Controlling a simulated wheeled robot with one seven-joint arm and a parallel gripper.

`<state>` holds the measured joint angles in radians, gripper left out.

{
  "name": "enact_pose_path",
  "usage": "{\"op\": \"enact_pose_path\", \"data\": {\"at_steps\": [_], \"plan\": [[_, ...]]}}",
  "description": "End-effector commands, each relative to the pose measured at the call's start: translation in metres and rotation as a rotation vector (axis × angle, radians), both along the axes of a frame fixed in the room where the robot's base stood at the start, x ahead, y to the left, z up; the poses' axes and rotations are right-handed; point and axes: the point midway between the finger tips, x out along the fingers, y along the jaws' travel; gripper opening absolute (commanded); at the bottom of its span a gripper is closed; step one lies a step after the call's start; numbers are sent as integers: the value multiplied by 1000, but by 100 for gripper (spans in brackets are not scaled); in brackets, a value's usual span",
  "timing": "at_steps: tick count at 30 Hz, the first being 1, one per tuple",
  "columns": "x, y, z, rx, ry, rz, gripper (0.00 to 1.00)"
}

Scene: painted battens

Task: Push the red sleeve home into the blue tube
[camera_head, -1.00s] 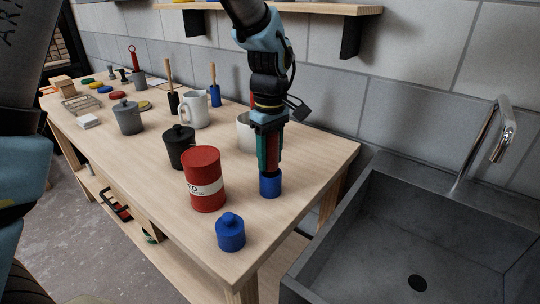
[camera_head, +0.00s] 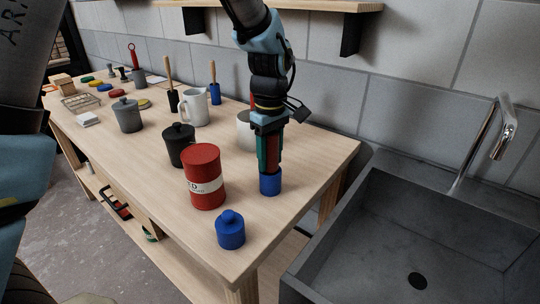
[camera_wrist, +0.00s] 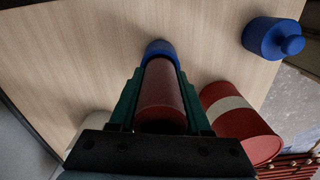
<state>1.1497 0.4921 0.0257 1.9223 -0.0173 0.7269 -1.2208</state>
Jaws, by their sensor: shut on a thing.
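The blue tube (camera_head: 270,184) stands upright on the wooden table near its right edge. My gripper (camera_head: 269,166) points straight down over it. Its green fingers are shut on the red sleeve, which shows between them in the wrist view (camera_wrist: 162,95). The sleeve's lower end meets the mouth of the blue tube (camera_wrist: 160,48); how deep it sits inside cannot be told. The fingers hide most of the sleeve in the head view.
A red drum with a white label (camera_head: 204,177) stands close left of the tube. A blue lidded pot (camera_head: 230,230) is at the front, a black pot (camera_head: 179,146) and a white container (camera_head: 245,131) lie behind. A grey sink (camera_head: 420,240) is on the right.

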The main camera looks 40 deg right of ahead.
Motion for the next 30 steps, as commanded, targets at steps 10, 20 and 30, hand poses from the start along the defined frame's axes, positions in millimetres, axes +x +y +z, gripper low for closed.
{"op": "enact_pose_path", "data": {"at_steps": [10, 20, 30], "plan": [[0, 0, -9, 0, 0, 0, 0], [0, 0, -8, 0, 0, 0, 83], [0, 0, -2, -2, -1, 0, 83]]}}
